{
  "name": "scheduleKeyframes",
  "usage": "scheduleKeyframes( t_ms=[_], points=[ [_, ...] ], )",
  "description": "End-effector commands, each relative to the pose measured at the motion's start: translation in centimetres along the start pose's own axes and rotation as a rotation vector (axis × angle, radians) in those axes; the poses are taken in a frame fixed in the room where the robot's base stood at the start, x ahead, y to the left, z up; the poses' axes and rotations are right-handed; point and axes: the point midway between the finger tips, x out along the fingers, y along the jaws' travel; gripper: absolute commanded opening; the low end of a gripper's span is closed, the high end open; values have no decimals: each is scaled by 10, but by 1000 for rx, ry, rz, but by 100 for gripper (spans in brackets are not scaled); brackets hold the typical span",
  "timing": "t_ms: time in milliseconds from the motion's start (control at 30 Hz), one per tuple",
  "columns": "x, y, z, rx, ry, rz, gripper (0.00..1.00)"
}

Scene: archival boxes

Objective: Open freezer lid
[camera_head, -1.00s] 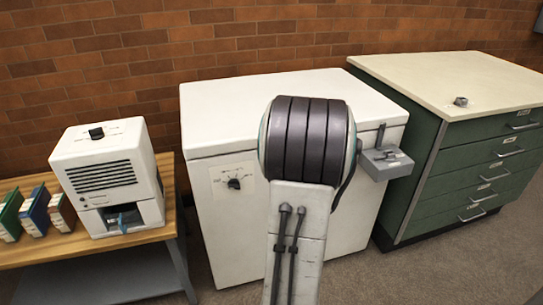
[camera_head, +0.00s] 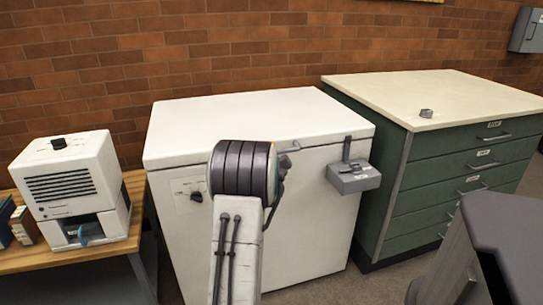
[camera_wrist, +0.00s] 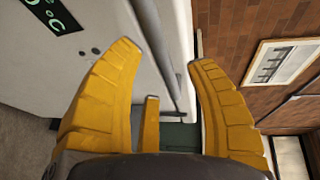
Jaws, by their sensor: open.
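The white chest freezer (camera_head: 320,235) stands against the brick wall in the head view. Its lid (camera_head: 250,112) lies flat and closed on top. A small grey handle (camera_head: 290,147) is at the lid's front edge, just right of my arm. A grey box with an upright lever (camera_head: 353,177) is on the front near the right corner. In the wrist view, my gripper (camera_wrist: 165,58) has its yellow fingers apart, with nothing seen held between them. The white freezer front (camera_wrist: 85,65) fills the left of that view. My arm hides the gripper in the head view.
A green drawer cabinet (camera_head: 440,185) stands close on the freezer's right. A wooden table (camera_head: 80,258) with a white machine (camera_head: 75,188) is on its left. A grey box (camera_head: 527,30) hangs on the wall. A dark grey shape fills the bottom right corner.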

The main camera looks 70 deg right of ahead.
Motion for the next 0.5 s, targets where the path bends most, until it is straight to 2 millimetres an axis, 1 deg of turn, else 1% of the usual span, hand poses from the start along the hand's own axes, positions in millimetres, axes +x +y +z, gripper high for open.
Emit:
scheduleKeyframes(
  t_ms=[33, 200, 333, 500],
  points=[
    [6, 0, 0, 0, 0, -1, 50],
    [22, 0, 0, -1, 0, 0, 50],
    [30, 0, 0, -1, -1, 1, 50],
    [35, 0, 0, -1, -1, 1, 50]
  ],
)
